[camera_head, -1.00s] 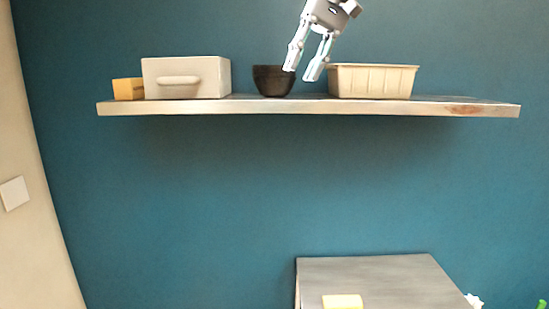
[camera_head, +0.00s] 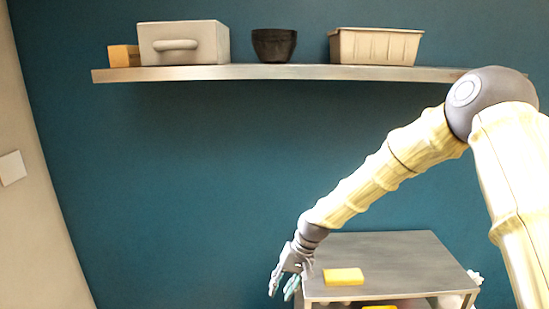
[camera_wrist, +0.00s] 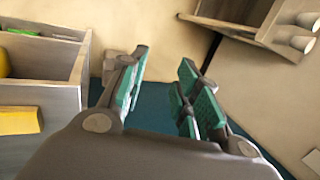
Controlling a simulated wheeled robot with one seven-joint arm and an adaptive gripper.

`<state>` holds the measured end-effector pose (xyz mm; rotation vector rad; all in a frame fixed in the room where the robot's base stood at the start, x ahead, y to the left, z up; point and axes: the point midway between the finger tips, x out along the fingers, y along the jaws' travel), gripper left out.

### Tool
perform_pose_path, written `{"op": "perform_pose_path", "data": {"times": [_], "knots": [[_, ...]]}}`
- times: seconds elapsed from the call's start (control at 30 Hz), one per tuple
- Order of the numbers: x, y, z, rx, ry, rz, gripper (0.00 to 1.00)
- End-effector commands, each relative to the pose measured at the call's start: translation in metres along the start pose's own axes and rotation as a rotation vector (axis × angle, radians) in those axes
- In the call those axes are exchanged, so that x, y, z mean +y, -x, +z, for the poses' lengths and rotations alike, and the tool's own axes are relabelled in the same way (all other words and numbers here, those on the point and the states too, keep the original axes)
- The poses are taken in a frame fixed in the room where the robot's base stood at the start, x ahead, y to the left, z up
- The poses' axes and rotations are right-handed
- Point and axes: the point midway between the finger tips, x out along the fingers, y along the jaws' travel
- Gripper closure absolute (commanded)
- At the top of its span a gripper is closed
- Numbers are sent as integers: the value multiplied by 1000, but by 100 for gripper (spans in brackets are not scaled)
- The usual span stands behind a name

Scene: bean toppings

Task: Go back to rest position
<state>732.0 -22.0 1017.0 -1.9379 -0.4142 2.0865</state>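My gripper (camera_head: 283,284) hangs low at the left front corner of the grey table in the head view, pointing down, with my arm reaching in from the right. In the wrist view my gripper (camera_wrist: 160,88) has its fingers spread apart, with nothing between them. A black bowl (camera_head: 274,45) stands upright on the wall shelf (camera_head: 300,72), well above my gripper.
The shelf also holds a grey drawer box (camera_head: 205,42), a small orange box (camera_head: 124,56) and a beige bin (camera_head: 376,46). A yellow block (camera_head: 343,276) lies on the grey table (camera_head: 385,248), close right of my gripper. The wall space left of my gripper is clear.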

Motion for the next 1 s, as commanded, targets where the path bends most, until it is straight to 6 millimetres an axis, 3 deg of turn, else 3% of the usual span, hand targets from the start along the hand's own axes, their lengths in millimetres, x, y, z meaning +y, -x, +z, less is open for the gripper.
{"op": "perform_pose_path", "data": {"times": [0.03, 0.2, 0.3, 0.5, 0.63, 0.8, 0.9, 1.0], "knots": [[22, -38, 18, -7, -14, 14, 68], [91, -132, 80, 9, -49, 63, 68], [130, -177, 125, 17, -64, 99, 68], [206, -240, 224, 37, -83, 185, 68], [250, -261, 291, 49, -84, 248, 68], [293, -267, 362, 63, -73, 326, 68], [307, -264, 389, 69, -64, 357, 68], [313, -261, 403, 76, -57, 376, 68]]}}
